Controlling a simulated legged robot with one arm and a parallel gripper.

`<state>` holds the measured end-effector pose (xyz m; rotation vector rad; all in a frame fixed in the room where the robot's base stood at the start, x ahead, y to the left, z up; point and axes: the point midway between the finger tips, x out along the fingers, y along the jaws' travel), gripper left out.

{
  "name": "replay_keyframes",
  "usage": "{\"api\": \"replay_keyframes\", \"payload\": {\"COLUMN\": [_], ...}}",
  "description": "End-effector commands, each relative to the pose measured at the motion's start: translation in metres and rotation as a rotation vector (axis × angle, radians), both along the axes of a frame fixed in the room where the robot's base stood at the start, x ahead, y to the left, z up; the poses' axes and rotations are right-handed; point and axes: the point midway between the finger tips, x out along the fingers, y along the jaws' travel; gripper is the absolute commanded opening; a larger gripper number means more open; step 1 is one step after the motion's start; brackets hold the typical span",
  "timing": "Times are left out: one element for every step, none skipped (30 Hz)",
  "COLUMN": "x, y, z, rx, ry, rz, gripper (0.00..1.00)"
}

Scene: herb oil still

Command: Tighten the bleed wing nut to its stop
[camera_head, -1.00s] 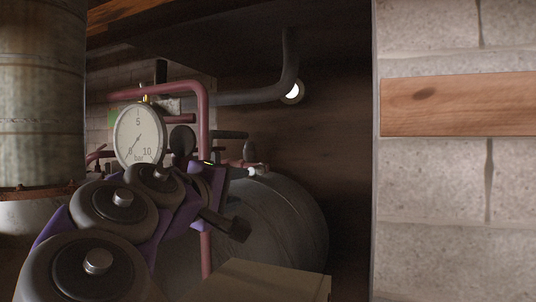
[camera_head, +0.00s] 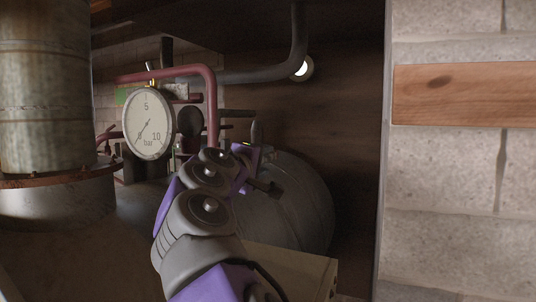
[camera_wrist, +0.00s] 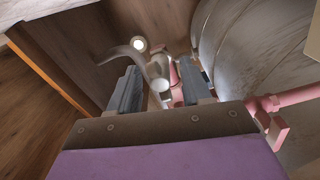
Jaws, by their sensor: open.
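My gripper (camera_head: 270,188) is in front of the dark rounded tank in the head view, to the right of and below the pressure gauge (camera_head: 148,125). In the wrist view my gripper (camera_wrist: 160,92) is open, its two grey fingers apart. A pale rounded fitting (camera_wrist: 160,86) and red piping (camera_wrist: 176,78) show in line with the gap, beyond or between the fingers; I cannot tell how far off. I cannot make out the bleed wing nut for certain. A small brass fitting (camera_head: 152,83) stands on top of the gauge. My arm hides part of the pipework.
The tank (camera_head: 300,205) stands behind my arm. A red pipe (camera_head: 211,105) runs down beside the gauge, and a grey pipe (camera_head: 298,35) bends above it. A large metal column (camera_head: 45,90) is at left. A block wall (camera_head: 450,170) closes the right side. A pale box (camera_head: 290,265) is low in front.

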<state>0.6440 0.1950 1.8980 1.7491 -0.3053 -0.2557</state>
Motion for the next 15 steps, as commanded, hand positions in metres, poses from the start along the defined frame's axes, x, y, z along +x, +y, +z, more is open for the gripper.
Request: {"api": "replay_keyframes", "payload": {"x": [0.007, 0.01, 0.013, 0.016, 0.019, 0.021, 0.024, 0.025, 0.027, 0.028, 0.029, 0.03, 0.03, 0.03, 0.03], "y": [-0.003, -0.003, -0.004, -0.005, -0.006, -0.007, -0.008, -0.009, -0.011, -0.013, -0.015, -0.016, -0.017, -0.018, -0.019], "z": [0.002, 0.002, 0.003, 0.002, 0.002, 0.002, 0.001, 0.001, 0.001, 0.001, 0.001, 0.002, 0.002, 0.002, 0.002], "rx": [0.001, 0.001, 0.0, 0.0, 0.001, 0.0, 0.0, 0.0, 0.0, 0.001, 0.002, 0.002, 0.002, 0.003, 0.004], "ry": [0.0, -0.001, -0.002, -0.002, -0.001, -0.001, 0.0, 0.0, 0.0, 0.0, -0.001, -0.002, -0.002, -0.002, -0.003], "rz": [0.0, 0.002, 0.003, 0.003, 0.002, 0.002, 0.001, 0.001, 0.0, 0.0, 0.0, 0.0, 0.001, 0.001, 0.001], "gripper": [0.48, 0.48, 0.48, 0.48, 0.48, 0.48, 0.48, 0.48, 0.48, 0.48, 0.48, 0.48, 0.48, 0.48, 0.48]}}
